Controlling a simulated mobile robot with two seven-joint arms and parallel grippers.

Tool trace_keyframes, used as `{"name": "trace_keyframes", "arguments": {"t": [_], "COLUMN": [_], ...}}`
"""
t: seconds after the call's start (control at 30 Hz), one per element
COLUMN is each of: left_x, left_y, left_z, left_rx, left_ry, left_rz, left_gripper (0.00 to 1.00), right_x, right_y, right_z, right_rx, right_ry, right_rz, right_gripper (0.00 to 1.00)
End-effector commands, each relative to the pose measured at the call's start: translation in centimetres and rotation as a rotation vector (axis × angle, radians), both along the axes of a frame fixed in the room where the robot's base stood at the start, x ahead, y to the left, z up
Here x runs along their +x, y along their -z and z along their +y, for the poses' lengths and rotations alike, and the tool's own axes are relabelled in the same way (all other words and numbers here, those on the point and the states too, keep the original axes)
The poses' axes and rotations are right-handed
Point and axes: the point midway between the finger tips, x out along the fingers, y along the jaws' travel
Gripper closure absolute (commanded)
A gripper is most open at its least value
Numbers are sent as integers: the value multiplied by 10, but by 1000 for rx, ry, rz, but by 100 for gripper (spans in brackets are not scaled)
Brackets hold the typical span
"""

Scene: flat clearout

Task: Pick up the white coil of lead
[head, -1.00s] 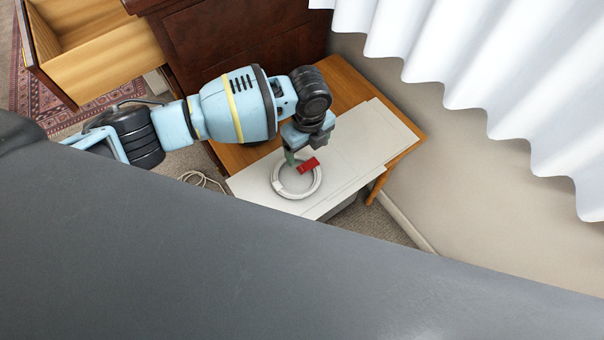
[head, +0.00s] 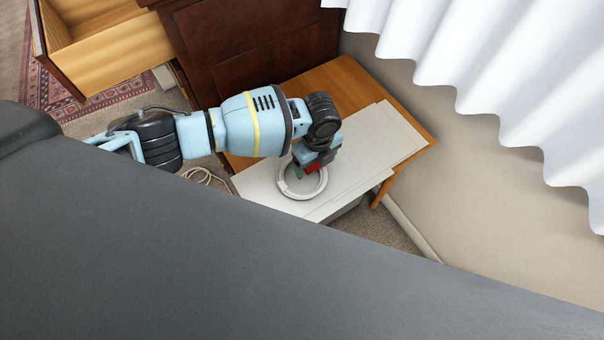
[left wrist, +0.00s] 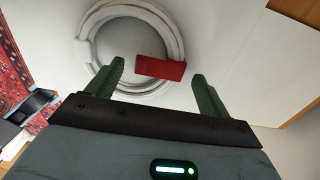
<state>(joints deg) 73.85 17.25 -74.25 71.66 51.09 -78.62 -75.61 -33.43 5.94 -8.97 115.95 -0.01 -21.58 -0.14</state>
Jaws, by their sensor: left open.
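The white coil of lead (head: 290,191) lies flat as a ring on a white panel on the wooden table. It also shows in the left wrist view (left wrist: 92,28), beyond the fingers. A red block (head: 313,168) is at the coil's right side. In the left wrist view the red block (left wrist: 160,67) appears between the two fingers and overlaps the coil's ring. My left gripper (head: 305,172) is over the coil, pointing down, and partly hides its far side. Its fingers (left wrist: 158,80) are open and apart. I cannot tell whether they touch anything. My right gripper is not in view.
The white panel (head: 365,150) covers much of the wooden table (head: 345,80). A dark wooden chest (head: 255,45) stands behind, with an open drawer (head: 115,55) at the left. A white curtain (head: 500,70) hangs at the right. A loose pale cable (head: 203,175) lies on the floor left of the table.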

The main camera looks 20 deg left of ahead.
Motion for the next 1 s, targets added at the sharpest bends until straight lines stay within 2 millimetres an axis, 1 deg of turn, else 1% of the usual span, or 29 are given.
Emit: {"name": "trace_keyframes", "arguments": {"t": [0.03,0.1,0.33,0.37,0.8,0.83,1.0], "left_x": [-1,-1,0,0,0,1,1], "left_y": [6,10,11,11,10,10,9], "left_z": [0,0,0,0,0,0,0], "left_rx": [1,1,1,1,0,0,0], "left_ry": [0,0,1,1,0,0,0], "left_rz": [2,2,-1,-1,-1,-2,-2], "left_gripper": [20,20,20,21,79,81,82], "right_x": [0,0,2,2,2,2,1], "right_y": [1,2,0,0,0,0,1], "right_z": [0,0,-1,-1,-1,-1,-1], "right_rx": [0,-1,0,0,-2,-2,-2], "right_ry": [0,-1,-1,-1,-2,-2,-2], "right_rz": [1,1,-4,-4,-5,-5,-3], "right_gripper": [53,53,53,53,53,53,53]}}
